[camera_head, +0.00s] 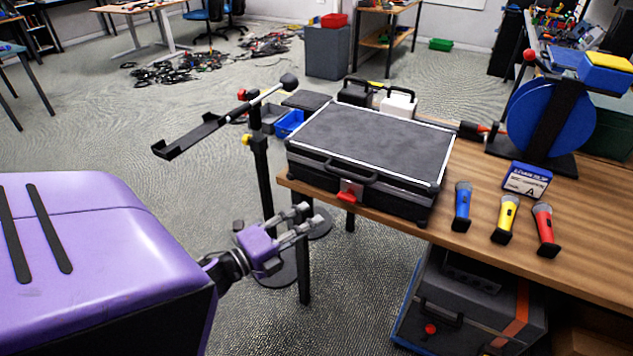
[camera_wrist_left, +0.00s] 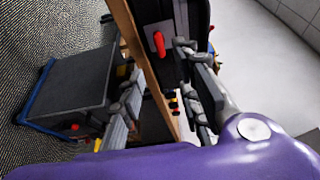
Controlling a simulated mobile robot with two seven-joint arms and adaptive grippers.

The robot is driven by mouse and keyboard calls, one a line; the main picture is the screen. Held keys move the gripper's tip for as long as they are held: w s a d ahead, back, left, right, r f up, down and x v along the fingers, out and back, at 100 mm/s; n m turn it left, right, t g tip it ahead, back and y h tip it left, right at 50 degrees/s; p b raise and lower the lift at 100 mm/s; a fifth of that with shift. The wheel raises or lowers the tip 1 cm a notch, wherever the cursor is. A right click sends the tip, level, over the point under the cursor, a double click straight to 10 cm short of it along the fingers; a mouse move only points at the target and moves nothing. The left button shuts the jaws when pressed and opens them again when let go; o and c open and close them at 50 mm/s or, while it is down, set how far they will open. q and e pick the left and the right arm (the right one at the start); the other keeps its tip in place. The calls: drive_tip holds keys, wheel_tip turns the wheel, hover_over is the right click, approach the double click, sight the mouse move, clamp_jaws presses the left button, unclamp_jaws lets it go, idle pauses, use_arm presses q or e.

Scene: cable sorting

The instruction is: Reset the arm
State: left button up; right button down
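My left gripper (camera_head: 312,214), with a purple wrist body and grey fingers, is held in the air in front of the table's near left corner. In the left wrist view its two fingers (camera_wrist_left: 160,65) are spread apart with nothing gripped between them. A black case (camera_head: 370,150) with a grey top lies closed on the wooden table (camera_head: 540,262). Its red latch (camera_head: 347,196) faces my left gripper, which is apart from it. The latch also shows beyond the fingers in the left wrist view (camera_wrist_left: 158,43). My right gripper is in neither view.
A black stand (camera_head: 260,165) rises close behind my left gripper. A dark case (camera_head: 460,310) sits below the table.

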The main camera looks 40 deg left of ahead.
use_arm(q)
drive_tip(key=shift+a, duration=0.1)
idle(0.6)
